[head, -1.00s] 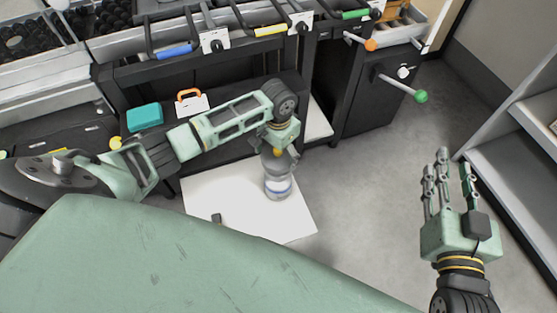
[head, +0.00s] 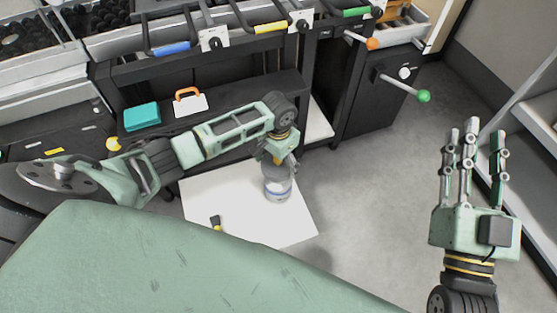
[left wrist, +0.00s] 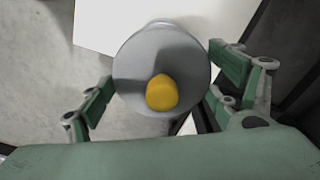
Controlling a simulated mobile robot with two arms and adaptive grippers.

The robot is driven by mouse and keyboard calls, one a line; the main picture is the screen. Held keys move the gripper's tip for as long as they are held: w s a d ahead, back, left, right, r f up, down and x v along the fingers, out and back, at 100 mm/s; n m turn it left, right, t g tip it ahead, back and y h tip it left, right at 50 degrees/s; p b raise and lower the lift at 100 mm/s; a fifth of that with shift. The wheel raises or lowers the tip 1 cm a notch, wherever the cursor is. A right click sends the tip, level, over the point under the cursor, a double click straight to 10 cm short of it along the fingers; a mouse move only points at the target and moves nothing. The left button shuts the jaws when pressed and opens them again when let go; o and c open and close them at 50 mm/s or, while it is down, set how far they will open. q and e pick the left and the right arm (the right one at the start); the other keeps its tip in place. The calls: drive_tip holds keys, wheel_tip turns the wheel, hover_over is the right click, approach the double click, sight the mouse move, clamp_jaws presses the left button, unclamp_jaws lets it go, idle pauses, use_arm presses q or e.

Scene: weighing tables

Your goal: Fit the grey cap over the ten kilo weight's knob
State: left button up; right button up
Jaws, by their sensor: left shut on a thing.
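A grey cylinder with a blue band, which looks like the weight (head: 277,190), stands upright on a white board. My left gripper (head: 280,160) is right above it, and the wrist view shows the gripper (left wrist: 160,75) with its fingers against opposite sides of a round grey piece, apparently the grey cap (left wrist: 140,65). A yellow knob (left wrist: 162,93) sticks up from this piece. A paler rim shows just behind it. I cannot tell whether the cap is seated. The weight's own knob is hidden. My right gripper (head: 473,140) is open and empty at the right, fingers pointing up.
The white board (head: 235,200) lies low beside a dark bench with a teal box (head: 142,116) and an orange-handled item (head: 189,101). A small black and yellow object (head: 215,222) lies on the board. Grey shelves stand at the right; the floor between is clear.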

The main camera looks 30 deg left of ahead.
use_arm(q)
drive_tip(key=shift+f, duration=0.3)
drive_tip(key=o, duration=1.1)
drive_tip(key=shift+r, duration=0.1)
